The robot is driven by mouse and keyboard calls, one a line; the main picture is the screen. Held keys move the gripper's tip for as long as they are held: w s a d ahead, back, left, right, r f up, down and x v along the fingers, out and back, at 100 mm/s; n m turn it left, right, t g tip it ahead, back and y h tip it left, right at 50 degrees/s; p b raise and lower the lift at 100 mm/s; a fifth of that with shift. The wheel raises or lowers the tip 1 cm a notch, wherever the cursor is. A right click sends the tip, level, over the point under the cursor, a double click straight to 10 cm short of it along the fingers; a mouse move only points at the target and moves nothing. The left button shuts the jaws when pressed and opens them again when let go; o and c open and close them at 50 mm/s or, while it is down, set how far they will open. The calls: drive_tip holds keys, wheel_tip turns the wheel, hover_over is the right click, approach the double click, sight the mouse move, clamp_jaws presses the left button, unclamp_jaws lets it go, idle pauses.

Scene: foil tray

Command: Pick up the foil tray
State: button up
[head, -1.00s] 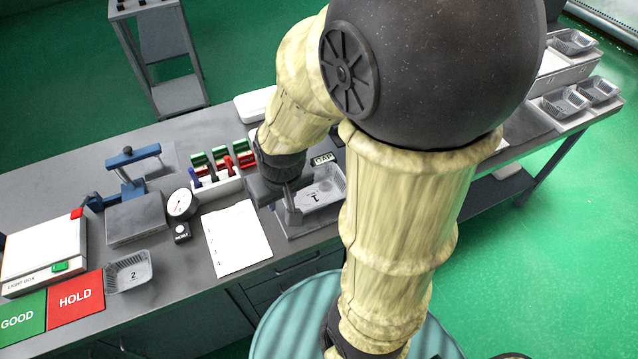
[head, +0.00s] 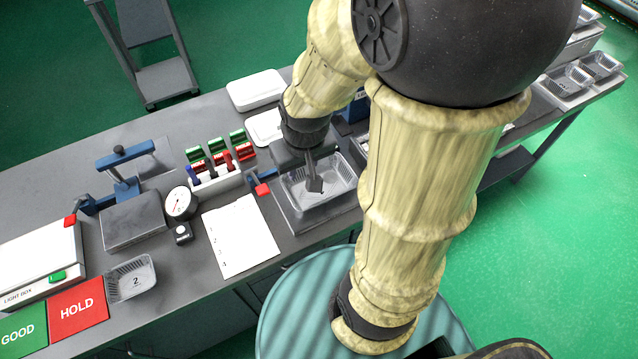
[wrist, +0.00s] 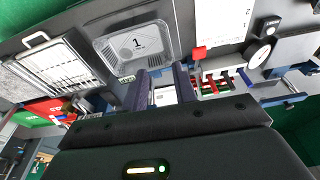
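A foil tray marked 1 (head: 341,192) sits on a grey plate (head: 297,222) at the bench's front edge; it also shows in the wrist view (wrist: 112,49). My gripper (head: 313,183) is over this tray in the head view, hiding part of it. In the wrist view my gripper's two fingers (wrist: 160,78) stand apart with nothing between them, and the tray lies beyond their tips. Another foil tray, marked 2 (head: 143,282), lies on the bench at left.
Left of tray 1 are a small red-tipped clamp (head: 262,189), a paper sheet (head: 240,238) and a marker holder (head: 216,182). A dial gauge (head: 180,204) and HOLD mat (head: 77,309) are further left. More foil trays (head: 567,80) stand at far right.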

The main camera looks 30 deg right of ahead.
drive_tip(key=w+d+f+g+y, duration=0.15)
drive_tip(key=w+d, duration=0.25)
drive_tip(key=d, duration=0.6)
drive_tip(key=g+y+p, duration=0.1)
drive_tip(key=y, duration=0.1)
hover_over(351, 174)
drive_tip(key=d, duration=0.5)
drive_tip(key=shift+s+a+f, duration=0.1)
drive_tip(key=shift+a+f, duration=0.1)
drive_tip(key=shift+f, duration=0.45)
drive_tip(key=p+x, duration=0.1)
drive_tip(key=x, duration=1.1)
drive_tip(key=shift+f, duration=0.15)
drive_tip(key=shift+p+x, duration=1.05)
drive_tip(key=shift+x, duration=1.55)
drive_tip(key=shift+d, duration=0.25)
